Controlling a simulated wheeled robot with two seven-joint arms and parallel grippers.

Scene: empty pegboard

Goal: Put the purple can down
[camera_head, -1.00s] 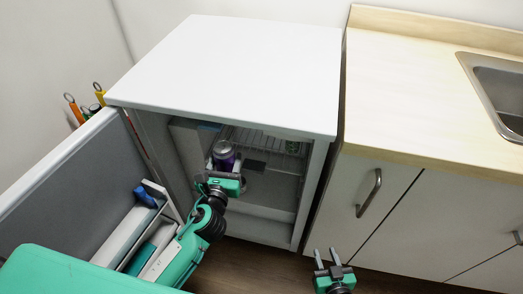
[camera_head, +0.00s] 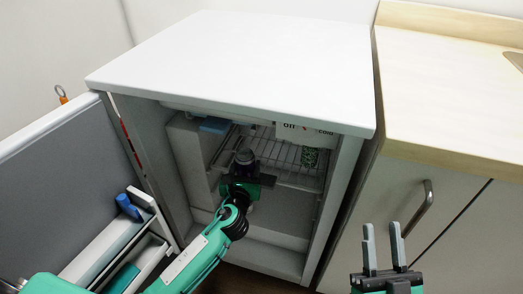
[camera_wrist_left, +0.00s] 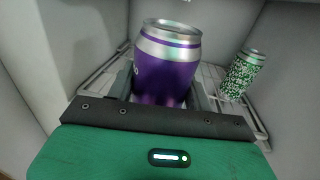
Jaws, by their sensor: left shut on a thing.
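The purple can (camera_wrist_left: 167,68) with silver bands stands upright between the fingers of my left gripper (camera_wrist_left: 165,92) in the left wrist view. In the head view my left gripper (camera_head: 245,172) reaches into the open fridge, and the can (camera_head: 245,157) shows dark in the shade there. The can is over or at the wire shelf (camera_head: 290,158); its base is hidden, so I cannot tell whether it touches. My right gripper (camera_head: 383,243) is open and empty, in front of the wooden-topped cabinet.
The open fridge door (camera_head: 60,190) is at the left. Fridge side walls are close around the arm.

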